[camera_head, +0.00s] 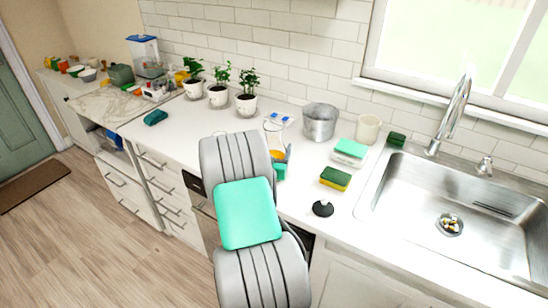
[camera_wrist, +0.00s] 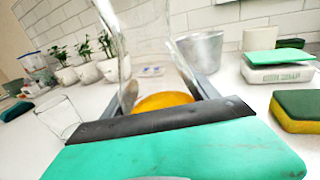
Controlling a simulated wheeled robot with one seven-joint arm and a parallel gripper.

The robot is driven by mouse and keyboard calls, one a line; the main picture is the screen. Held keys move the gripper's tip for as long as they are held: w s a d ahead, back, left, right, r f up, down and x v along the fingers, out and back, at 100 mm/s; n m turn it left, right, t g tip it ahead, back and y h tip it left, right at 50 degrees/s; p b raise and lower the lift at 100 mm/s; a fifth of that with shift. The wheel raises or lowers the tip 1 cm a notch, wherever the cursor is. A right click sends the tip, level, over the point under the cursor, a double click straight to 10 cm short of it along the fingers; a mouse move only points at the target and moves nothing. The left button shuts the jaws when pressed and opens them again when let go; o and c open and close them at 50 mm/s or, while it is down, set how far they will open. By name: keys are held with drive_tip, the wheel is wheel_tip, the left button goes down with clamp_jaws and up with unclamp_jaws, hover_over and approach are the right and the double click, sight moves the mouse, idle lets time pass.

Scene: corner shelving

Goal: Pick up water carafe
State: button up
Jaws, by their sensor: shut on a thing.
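The water carafe (camera_wrist: 148,40) is a clear glass vessel in the wrist view, upright or nearly so, between the fingers of my gripper (camera_wrist: 163,88). My gripper is shut on it. A round orange-yellow shape (camera_wrist: 163,101) shows low between the fingers; I cannot tell whether it is in or behind the glass. In the head view my gripper (camera_head: 281,158) is over the counter, partly hidden by my arm, and the carafe is hard to make out. Whether the carafe's base touches the counter is hidden.
A clear drinking glass (camera_wrist: 58,118) stands left of the carafe. A metal pot (camera_head: 320,122), a cream cup (camera_head: 368,129), a green-topped scale (camera_head: 350,150), a sponge (camera_head: 335,179) and a black lid (camera_head: 323,208) stand to the right, before the sink (camera_head: 440,205). Potted plants (camera_head: 246,104) line the wall.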

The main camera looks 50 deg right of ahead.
sight(278, 136)
clamp_jaws()
drive_tip(key=shift+r, duration=0.15)
drive_tip(key=shift+d+r, duration=0.1)
drive_tip(key=shift+r, duration=0.1)
drive_tip(key=s+a+r, duration=0.1)
drive_tip(key=r, duration=0.1)
drive_tip(key=s+a+r, duration=0.1)
drive_tip(key=r, duration=0.2)
drive_tip(key=s+a+r+p, duration=0.1)
drive_tip(key=r, duration=0.2)
drive_tip(key=shift+s+r, duration=0.2)
drive_tip(key=shift+r, duration=0.05)
drive_tip(key=s+a+r+p, duration=0.1)
drive_tip(key=s+a+r, duration=0.3)
drive_tip(key=s+a, duration=0.2)
drive_tip(key=shift+s, duration=0.55)
